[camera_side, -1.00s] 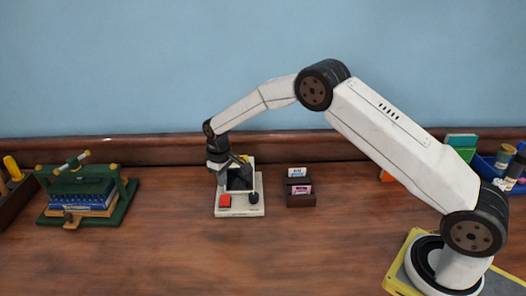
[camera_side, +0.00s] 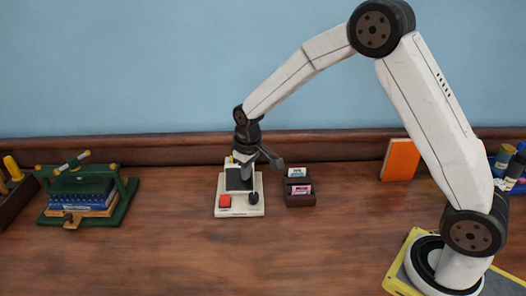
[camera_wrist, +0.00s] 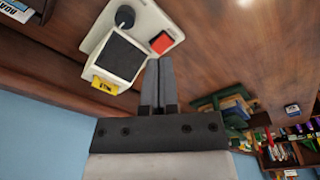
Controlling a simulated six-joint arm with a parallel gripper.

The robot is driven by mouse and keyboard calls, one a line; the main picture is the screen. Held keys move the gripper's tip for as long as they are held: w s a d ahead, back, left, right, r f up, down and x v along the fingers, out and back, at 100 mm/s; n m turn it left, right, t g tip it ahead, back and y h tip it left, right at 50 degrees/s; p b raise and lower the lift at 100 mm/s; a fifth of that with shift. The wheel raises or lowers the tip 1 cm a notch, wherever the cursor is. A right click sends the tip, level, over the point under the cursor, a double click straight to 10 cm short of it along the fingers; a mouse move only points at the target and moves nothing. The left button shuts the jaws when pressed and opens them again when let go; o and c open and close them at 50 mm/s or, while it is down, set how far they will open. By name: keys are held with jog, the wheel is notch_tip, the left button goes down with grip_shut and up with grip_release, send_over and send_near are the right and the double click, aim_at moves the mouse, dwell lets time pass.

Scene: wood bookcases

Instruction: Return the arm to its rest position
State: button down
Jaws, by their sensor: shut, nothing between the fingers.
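My gripper (camera_wrist: 158,85) is shut and empty in the wrist view, its two dark fingers pressed together. In the side view my gripper (camera_side: 243,158) hangs above and behind a small white device (camera_side: 240,208) with a dark screen, a red button and a dark knob. The white device (camera_wrist: 165,30) also shows in the wrist view, beside the fingers, with a yellow card at its edge. Whether the fingers touch it is hard to tell. My arm arches up from its base at the right.
A dark card holder (camera_side: 300,198) stands right of the device. An orange panel (camera_side: 399,160) leans at the back right, near a blue bin (camera_side: 515,183). A green press with books (camera_side: 85,195) stands at the left. The front middle of the table is clear.

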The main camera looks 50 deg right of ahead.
jog(key=s+d+r+m+t, duration=0.1)
jog(key=s+r, duration=0.2)
jog(key=s, duration=1.7)
jog(key=shift+s+d+m+t, duration=0.2)
jog(key=shift+s+m+t, duration=0.1)
jog(key=shift+m, duration=0.1)
